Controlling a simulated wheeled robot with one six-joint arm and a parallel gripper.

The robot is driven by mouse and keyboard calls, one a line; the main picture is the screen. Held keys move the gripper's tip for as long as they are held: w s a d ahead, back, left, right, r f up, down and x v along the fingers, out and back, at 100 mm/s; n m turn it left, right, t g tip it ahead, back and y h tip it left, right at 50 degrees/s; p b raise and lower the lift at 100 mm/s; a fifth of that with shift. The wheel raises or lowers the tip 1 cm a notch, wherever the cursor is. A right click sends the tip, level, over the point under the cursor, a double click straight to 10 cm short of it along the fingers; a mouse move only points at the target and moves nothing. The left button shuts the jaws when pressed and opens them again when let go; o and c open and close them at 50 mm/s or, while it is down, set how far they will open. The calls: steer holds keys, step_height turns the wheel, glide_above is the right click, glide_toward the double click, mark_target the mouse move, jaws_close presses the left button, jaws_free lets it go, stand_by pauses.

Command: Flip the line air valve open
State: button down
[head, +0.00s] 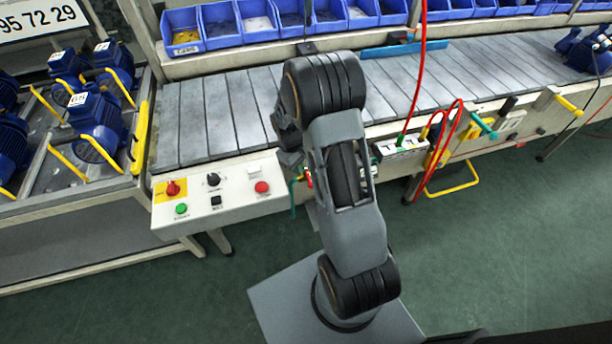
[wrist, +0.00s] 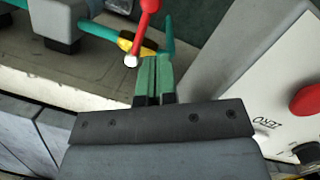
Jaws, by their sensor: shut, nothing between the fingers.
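The line air valve shows in the wrist view as a red lever (wrist: 146,22) with a white round end, over a teal pipe (wrist: 100,31) with a yellow fitting (wrist: 127,43). The lever lies across the pipe's line. My gripper (wrist: 154,60) is shut and empty, its green fingertips side by side just below and right of the lever's white end. I cannot tell whether they touch the valve. In the head view a small red part of the valve (head: 309,179) shows beside my arm; my arm hides most of the gripper there.
A control box (head: 235,190) with a red knob and buttons stands left of my arm and close on the right in the wrist view. A slatted conveyor (head: 225,115) runs behind. Blue bins (head: 218,22) line the back. A red hose (head: 420,80) hangs at right.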

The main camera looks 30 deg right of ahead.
mark_target(308, 178)
steer(key=shift+s+d+f, duration=0.3)
steer(key=shift+s+f, duration=0.2)
steer(key=shift+s, duration=0.25)
steer(key=shift+s+d+f, duration=0.3)
steer(key=shift+s+f, duration=0.2)
steer(key=shift+s, duration=0.25)
